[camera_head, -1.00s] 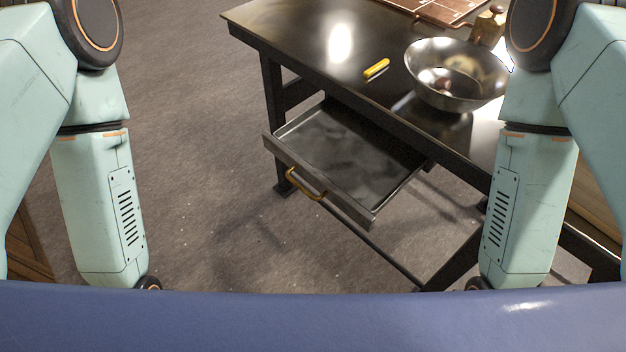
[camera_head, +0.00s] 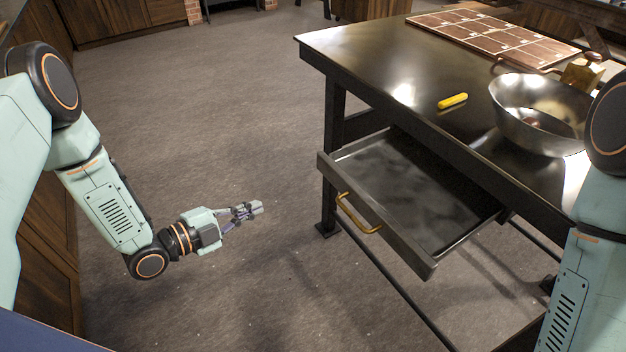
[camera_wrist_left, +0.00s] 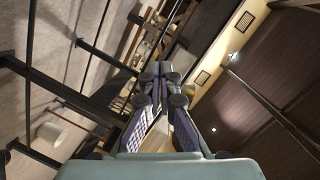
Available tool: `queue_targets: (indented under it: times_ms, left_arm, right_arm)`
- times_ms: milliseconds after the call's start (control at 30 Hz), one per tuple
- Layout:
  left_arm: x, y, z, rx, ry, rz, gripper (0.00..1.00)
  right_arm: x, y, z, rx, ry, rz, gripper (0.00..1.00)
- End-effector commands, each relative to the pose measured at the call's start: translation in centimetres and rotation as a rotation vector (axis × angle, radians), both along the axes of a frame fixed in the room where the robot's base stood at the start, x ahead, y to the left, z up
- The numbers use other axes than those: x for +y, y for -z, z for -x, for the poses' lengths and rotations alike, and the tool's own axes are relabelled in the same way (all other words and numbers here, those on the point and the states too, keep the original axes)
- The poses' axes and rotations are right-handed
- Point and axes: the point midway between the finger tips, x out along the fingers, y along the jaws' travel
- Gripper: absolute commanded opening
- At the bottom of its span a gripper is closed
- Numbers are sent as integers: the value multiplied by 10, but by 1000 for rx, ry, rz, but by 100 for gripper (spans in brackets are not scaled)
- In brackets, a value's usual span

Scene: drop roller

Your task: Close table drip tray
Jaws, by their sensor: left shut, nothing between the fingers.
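The drip tray (camera_head: 425,190) is a dark metal drawer under the table. It is pulled well out toward me and looks empty. A brass handle (camera_head: 355,215) is on its front panel (camera_head: 385,228). The table (camera_head: 400,62) has a dark, shiny top. My left gripper (camera_head: 257,208) is shut and empty in the air, left of the tray's front and apart from the handle. In the left wrist view its fingers (camera_wrist_left: 162,75) are together at the centre. My right arm shows at the right edge of the head view, but its gripper is out of sight.
On the table are a metal bowl (camera_head: 540,120), a yellow object (camera_head: 452,101) and a copper-coloured segmented tray (camera_head: 495,38). Table legs and a low bar (camera_head: 410,300) stand below. The floor (camera_head: 230,110) left of the table is clear. Wooden cabinets (camera_head: 45,265) line the left.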

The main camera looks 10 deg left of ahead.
Motion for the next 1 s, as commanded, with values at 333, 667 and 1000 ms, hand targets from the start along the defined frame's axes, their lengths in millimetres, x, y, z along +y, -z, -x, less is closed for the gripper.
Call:
queue_targets:
  times_ms: [333,667,1000]
  left_arm:
    - [-17,-43,4,-469,183,-244,0]
    - [-43,-42,-19,-482,190,-261,0]
    - [-87,-41,-63,-481,189,-261,0]
  right_arm:
    - [0,-2,0,0,0,0,40]
    - [0,7,0,0,0,0,40]
    - [0,18,0,0,0,0,40]
